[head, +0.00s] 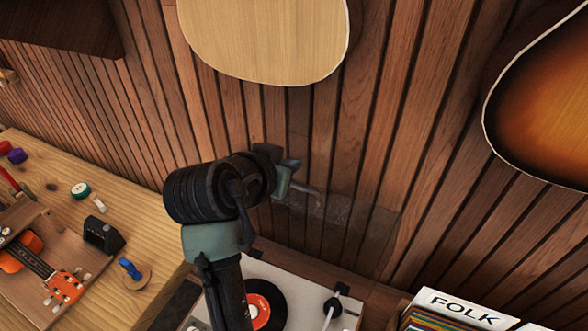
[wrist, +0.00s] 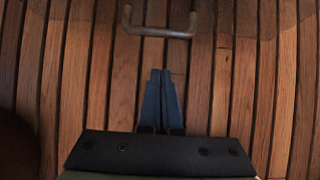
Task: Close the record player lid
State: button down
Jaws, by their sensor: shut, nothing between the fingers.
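The record player (head: 292,276) stands at the bottom of the head view, with a black record (head: 278,298) and a tonearm (head: 333,303) on its pale top. Its clear lid (head: 360,232) stands raised behind it, close to the wood-slat wall. A metal bar handle shows on the lid in the head view (head: 308,190) and at the top of the wrist view (wrist: 160,32). My gripper (head: 295,166) is shut and empty; in the wrist view its fingertips (wrist: 161,72) point toward the handle and appear just short of it. My arm hides part of the player and lid.
A wooden workbench (head: 135,215) on the left holds a small orange ukulele (head: 35,258) and several small tools. A crate of records with a FOLK sign (head: 462,306) stands right of the player. Guitar bodies (head: 265,40) hang on the wall above.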

jog(key=p+x, duration=0.2)
jog(key=x, duration=0.4)
jog(key=shift+w+d, duration=0.1)
jog(key=shift+w, duration=0.1)
jog(key=shift+f, duration=0.25)
jog(key=s+p, duration=0.1)
jog(key=s+a+f+p, duration=0.1)
jog(key=s, duration=0.1)
jog(key=shift+a, duration=0.15)
jog(key=shift+f, duration=0.1)
jog(key=shift+s+f, duration=0.1)
jog(key=shift+f, duration=0.05)
